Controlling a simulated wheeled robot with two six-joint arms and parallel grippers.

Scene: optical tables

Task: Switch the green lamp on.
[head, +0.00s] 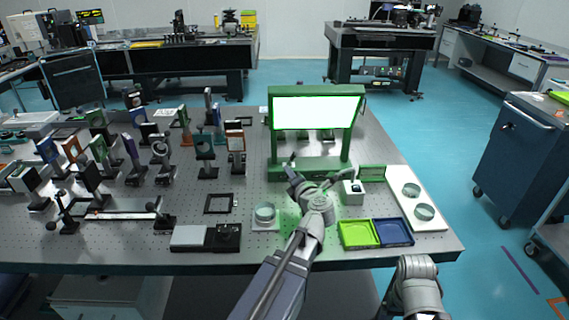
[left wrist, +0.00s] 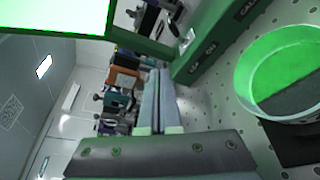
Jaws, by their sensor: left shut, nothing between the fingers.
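The green lamp (head: 276,135) is a green frame on a broad base, standing at the back middle of the near table. Its wide panel (head: 318,112) glows white with a green edge, so it looks lit. The panel also shows at the top left of the left wrist view (left wrist: 55,17). My left gripper (head: 291,165) is shut and empty, in front of the left part of the lamp's base. In the left wrist view its fingers (left wrist: 157,75) lie together beside the lettered base (left wrist: 208,48). I cannot tell whether they touch it. My right gripper is out of view.
A glass dish (head: 264,211) stands near my left wrist. Green (head: 357,233) and blue (head: 394,231) trays lie at the front. Many optical mounts crowd the table's left side.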

